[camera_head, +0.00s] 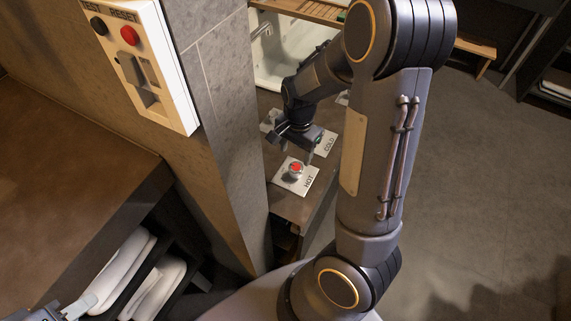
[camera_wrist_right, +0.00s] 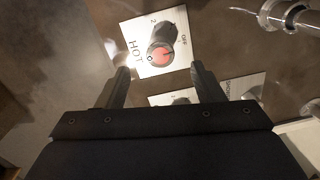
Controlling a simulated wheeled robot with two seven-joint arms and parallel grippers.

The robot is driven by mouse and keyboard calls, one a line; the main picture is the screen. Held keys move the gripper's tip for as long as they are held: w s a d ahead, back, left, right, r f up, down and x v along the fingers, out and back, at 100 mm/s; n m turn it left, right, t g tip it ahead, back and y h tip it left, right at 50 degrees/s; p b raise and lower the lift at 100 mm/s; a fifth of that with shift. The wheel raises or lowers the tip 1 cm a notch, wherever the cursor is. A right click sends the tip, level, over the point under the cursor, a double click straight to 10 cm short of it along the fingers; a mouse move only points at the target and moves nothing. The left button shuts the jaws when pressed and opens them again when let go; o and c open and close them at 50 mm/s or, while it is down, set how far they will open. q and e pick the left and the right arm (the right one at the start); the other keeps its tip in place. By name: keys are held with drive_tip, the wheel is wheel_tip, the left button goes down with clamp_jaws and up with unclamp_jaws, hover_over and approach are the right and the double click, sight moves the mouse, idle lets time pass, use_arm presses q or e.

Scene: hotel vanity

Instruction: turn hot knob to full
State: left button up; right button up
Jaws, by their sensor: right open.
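The hot knob (camera_head: 295,169) is a dark round knob with a red cap on a white square plate marked HOT (camera_head: 308,182), on the vanity counter. In the right wrist view the knob (camera_wrist_right: 163,52) is just beyond the fingertips and nothing hides it. Its pointer setting is too small to read surely. My right gripper (camera_head: 284,142) is over the counter beside the knob, apart from it. In the wrist view its fingers (camera_wrist_right: 162,76) are spread wide with nothing between them. Part of my left gripper (camera_head: 78,306) shows at the bottom left edge; its jaws are unclear.
A COLD plate (camera_head: 326,143) lies behind the hot one, close to my right gripper. A sink basin (camera_head: 275,50) is further back. A tiled pillar (camera_head: 228,130) stands left of the counter, with a TEST/RESET panel (camera_head: 150,65). Rolled towels (camera_head: 160,285) fill a low shelf.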

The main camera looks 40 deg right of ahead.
sight(296, 167)
drive_tip(key=shift+w+d+f, duration=0.2)
drive_tip(key=shift+d+f, duration=0.05)
drive_tip(key=shift+f, duration=0.4)
wheel_tip(296, 167, down, 8)
drive_tip(key=shift+r+b, duration=0.25)
drive_tip(key=shift+b, duration=0.95)
drive_tip(key=shift+c, duration=0.4)
drive_tip(key=c, duration=0.9)
